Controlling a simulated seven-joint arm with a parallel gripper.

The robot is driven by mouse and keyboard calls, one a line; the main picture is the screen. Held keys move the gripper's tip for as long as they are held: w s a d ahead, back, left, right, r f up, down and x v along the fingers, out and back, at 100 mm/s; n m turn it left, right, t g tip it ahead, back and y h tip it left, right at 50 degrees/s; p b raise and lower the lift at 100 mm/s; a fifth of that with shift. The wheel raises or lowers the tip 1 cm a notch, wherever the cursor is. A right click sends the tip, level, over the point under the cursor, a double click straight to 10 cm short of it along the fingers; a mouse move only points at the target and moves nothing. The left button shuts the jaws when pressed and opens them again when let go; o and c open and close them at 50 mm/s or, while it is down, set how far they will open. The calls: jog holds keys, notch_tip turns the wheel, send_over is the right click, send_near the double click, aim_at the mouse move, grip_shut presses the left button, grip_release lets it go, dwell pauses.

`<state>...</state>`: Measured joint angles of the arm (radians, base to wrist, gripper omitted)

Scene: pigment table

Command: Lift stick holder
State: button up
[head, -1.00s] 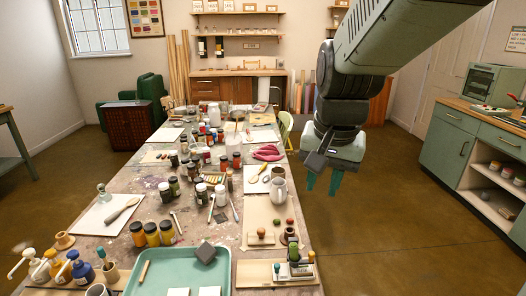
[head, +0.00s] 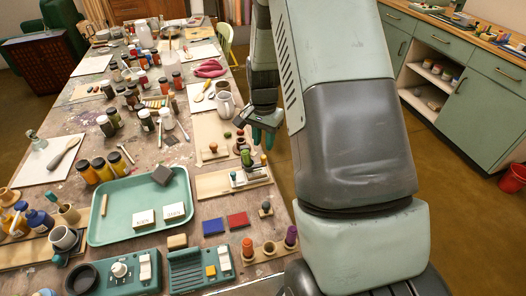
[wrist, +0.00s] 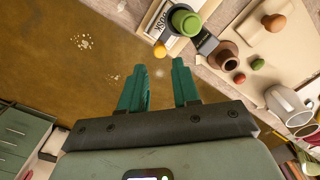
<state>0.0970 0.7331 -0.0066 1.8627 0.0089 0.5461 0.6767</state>
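I cannot tell for sure which thing is the stick holder. A wooden rack (head: 267,253) with an orange stick (head: 248,248) and a purple stick (head: 291,237) upright in it stands at the table's front right. A small green cylinder (head: 246,158) stands on a narrow board at the right edge; in the wrist view the green cylinder (wrist: 185,21) is just beyond my fingertips. A brown cup-like piece (wrist: 226,56) is beside it. My gripper (head: 264,138) is open and empty, off the table's right edge; its fingers also show in the wrist view (wrist: 162,72).
A teal tray (head: 97,232) with two white blocks lies to the left. A grey mug (head: 225,104) and a pink item (head: 210,68) stand farther back. Red (head: 237,220) and blue (head: 213,227) pads lie in front.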

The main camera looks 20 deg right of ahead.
aim_at(263, 156)
jog(key=shift+f, duration=2.75)
